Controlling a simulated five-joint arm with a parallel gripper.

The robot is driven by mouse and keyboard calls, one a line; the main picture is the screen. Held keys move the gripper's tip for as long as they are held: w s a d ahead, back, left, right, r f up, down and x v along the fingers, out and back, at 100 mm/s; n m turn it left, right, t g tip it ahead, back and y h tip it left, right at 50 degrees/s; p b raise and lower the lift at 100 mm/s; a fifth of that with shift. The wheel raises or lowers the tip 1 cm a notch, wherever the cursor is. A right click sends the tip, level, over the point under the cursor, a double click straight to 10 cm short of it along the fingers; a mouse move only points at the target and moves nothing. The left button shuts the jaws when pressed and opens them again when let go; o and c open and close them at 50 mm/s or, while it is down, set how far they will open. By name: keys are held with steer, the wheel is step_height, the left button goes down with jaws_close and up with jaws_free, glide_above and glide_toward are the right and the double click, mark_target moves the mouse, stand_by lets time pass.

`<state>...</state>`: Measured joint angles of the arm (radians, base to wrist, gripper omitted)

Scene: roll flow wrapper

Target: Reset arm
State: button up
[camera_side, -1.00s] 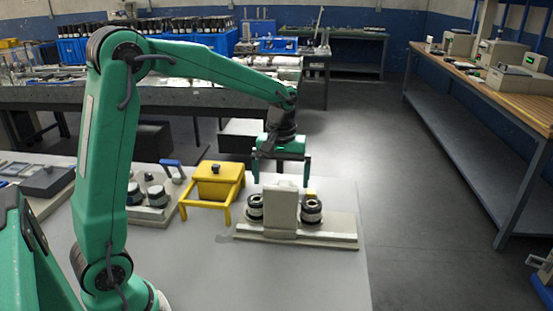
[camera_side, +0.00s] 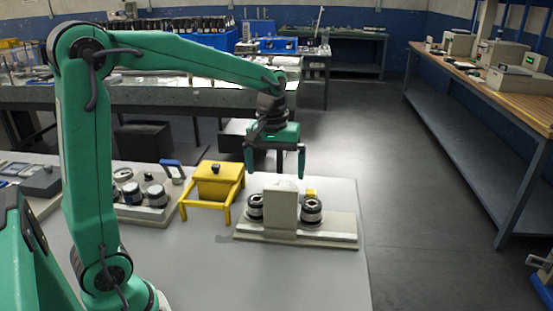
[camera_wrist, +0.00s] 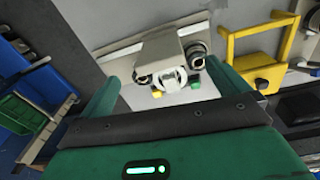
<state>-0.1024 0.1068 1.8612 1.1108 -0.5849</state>
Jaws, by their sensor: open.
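My gripper (camera_side: 275,164) is open and empty, with its two green fingers pointing down above the roll flow wrapper (camera_side: 284,213). The wrapper is a beige block on a flat base, with a dark-and-white roll on its left (camera_side: 255,205) and another on its right (camera_side: 311,210). Both rolls stand apart from the fingers. In the wrist view the wrapper's block (camera_wrist: 163,52) shows beyond the spread fingers of my gripper (camera_wrist: 175,90). A small yellow piece (camera_wrist: 157,93) and a small green piece (camera_wrist: 195,84) lie beside it.
A yellow box on legs (camera_side: 216,183) stands just left of the wrapper. Further left is a base holding several rolls (camera_side: 130,193). The grey table (camera_side: 200,270) is clear in front. A wooden-topped bench (camera_side: 500,90) stands right, across open floor.

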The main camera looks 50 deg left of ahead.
steer(key=s+d+r+m+t, duration=0.1)
steer(key=s+m, duration=0.3)
steer(key=s, duration=0.4)
steer(key=s+d+r+m+t, duration=0.2)
steer(key=s+d+m+t, duration=0.1)
steer(key=s, duration=0.6)
steer(key=shift+s+m+t, duration=0.3)
steer(key=shift+m+t, duration=0.1)
